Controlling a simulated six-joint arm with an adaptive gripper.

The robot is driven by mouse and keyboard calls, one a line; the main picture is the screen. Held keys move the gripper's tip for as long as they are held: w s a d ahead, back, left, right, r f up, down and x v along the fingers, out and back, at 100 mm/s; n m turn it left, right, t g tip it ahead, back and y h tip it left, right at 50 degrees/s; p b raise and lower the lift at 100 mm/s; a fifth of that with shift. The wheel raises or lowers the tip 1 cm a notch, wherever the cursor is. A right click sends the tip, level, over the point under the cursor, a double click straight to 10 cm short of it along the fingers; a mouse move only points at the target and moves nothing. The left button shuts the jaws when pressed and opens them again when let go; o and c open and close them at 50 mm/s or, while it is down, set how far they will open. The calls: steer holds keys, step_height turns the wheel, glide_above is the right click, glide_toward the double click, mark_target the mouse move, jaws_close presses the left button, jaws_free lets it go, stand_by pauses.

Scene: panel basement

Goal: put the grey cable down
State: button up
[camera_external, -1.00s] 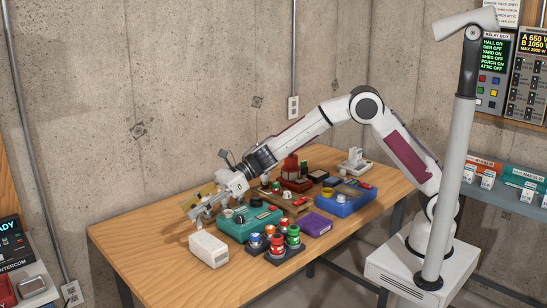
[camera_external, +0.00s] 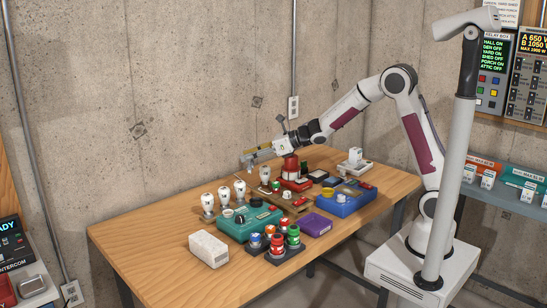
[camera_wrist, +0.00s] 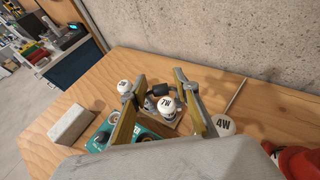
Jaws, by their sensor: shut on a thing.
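My gripper (camera_external: 246,161) is raised over the back of the wooden table, pointing left. In the wrist view its two yellowish fingers (camera_wrist: 161,78) are set apart, with a small dark cylindrical piece (camera_wrist: 159,90) between their tips. This piece appears to be part of the grey cable, on which the gripper is shut. The rest of the cable is not clear in the wrist view. I cannot make the cable out in the external view.
Several white bulbs (camera_external: 224,195) stand behind a teal box (camera_external: 248,224). A white block (camera_external: 208,249) lies at the front left. A purple box (camera_external: 315,223), a blue tray (camera_external: 346,203) and red items crowd the middle. The table's left end (camera_external: 140,232) is clear.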

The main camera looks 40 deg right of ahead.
steer(key=s+d+m+t+h, duration=0.2)
steer(key=d+m+h, duration=0.4)
steer(key=d, duration=1.7)
steer(key=s+d+f+m+h, duration=0.1)
steer(key=d+f+h, duration=0.1)
steer(key=d+f, duration=0.4)
steer(key=shift+s+d+f+t, duration=0.3)
steer(key=shift+d+t, duration=0.1)
steer(key=shift+d, duration=0.75)
